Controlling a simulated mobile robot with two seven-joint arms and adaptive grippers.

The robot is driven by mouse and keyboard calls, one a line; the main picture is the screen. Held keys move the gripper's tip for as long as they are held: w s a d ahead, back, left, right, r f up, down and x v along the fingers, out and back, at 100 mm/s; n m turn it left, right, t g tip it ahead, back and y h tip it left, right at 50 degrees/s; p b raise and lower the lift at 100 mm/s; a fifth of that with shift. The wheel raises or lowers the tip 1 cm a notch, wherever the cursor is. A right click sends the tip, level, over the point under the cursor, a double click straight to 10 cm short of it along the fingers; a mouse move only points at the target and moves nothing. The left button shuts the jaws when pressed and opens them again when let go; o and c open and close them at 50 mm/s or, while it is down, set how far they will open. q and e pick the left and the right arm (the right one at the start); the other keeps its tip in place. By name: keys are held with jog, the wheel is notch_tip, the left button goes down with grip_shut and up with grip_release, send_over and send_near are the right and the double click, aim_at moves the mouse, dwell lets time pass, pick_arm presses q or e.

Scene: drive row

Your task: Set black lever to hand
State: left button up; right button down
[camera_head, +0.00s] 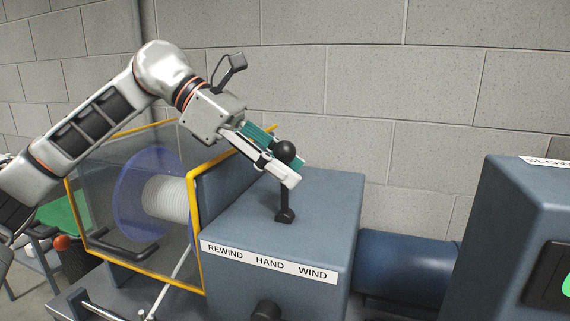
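The black lever (284,198) stands on top of the blue-grey box (325,205), with a round black knob at its upper end. It looks roughly upright, behind the middle of the label strip (269,262) reading REWIND, HAND, WIND; a slight lean is hard to judge. My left gripper (287,166) reaches in from the upper left at the lever's knob. One pale finger passes in front of the lever and the other, with a green part, lies behind it. The knob sits between them, but I cannot tell whether they press on it. My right gripper is not in view.
A yellow-framed clear guard (194,235) around a blue-flanged spool (165,198) stands left of the box. A black knob (267,310) is on the box front. A blue cylinder (405,262) and another cabinet (510,225) are at right. A block wall is behind.

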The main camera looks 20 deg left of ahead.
pick_arm(q)
jog(key=v, duration=1.2)
jog(key=shift+s, duration=0.1)
dwell(0.4)
